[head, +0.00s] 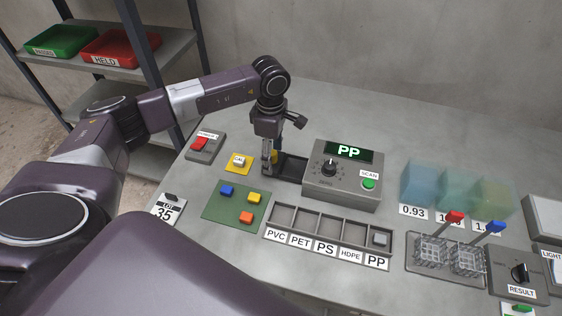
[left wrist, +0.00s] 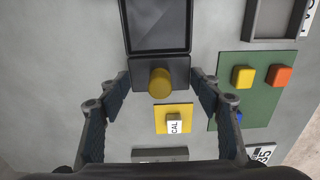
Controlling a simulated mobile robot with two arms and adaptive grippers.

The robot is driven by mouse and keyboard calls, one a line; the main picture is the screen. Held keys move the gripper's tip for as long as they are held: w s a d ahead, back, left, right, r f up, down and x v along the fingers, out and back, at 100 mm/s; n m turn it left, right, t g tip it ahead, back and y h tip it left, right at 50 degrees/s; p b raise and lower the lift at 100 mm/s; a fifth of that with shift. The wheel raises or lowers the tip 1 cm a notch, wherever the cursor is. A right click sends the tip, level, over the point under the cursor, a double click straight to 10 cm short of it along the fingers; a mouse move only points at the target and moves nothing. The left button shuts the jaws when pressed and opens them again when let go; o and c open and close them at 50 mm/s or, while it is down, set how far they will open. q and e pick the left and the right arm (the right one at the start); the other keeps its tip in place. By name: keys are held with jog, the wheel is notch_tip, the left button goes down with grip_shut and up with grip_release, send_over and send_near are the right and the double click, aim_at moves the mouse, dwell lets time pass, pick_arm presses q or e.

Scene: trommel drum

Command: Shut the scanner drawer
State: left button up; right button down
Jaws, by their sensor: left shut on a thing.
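The scanner (head: 318,185) is a grey box with a lit "PP" display, a black knob and a green SCAN button. Its dark drawer (head: 292,168) stands out from the left side and looks empty. In the left wrist view the drawer (left wrist: 158,25) shows as a dark tray with a grey front plate and a round yellow knob (left wrist: 160,83). My left gripper (head: 268,168) is at this front, pointing down. In the left wrist view my left gripper (left wrist: 160,78) has a finger at each side of the front plate, shut on it. My right gripper is out of view.
A yellow CAL pad (head: 238,162) and a red-switch box (head: 204,145) lie left of the drawer. A green mat (head: 220,212) with coloured blocks and a labelled sorting tray (head: 330,222) lie in front. Wire baskets (head: 448,255) stand at right.

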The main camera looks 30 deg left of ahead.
aim_at(299, 170)
pick_arm(q)
jog(key=shift+w+d+b, duration=0.2)
jog(key=shift+w+d, duration=0.1)
jog(key=shift+d, duration=1)
jog(key=shift+w+d+b, duration=0.25)
jog(key=shift+w+d, duration=0.05)
jog(key=shift+d, duration=0.95)
jog(key=shift+w+d+b, duration=0.2)
jog(key=shift+w+d, duration=0.1)
jog(key=shift+d, duration=1)
jog(key=o, duration=0.6)
notch_tip(299, 170, up, 7)
jog(key=p, duration=0.3)
jog(key=shift+p, duration=0.3)
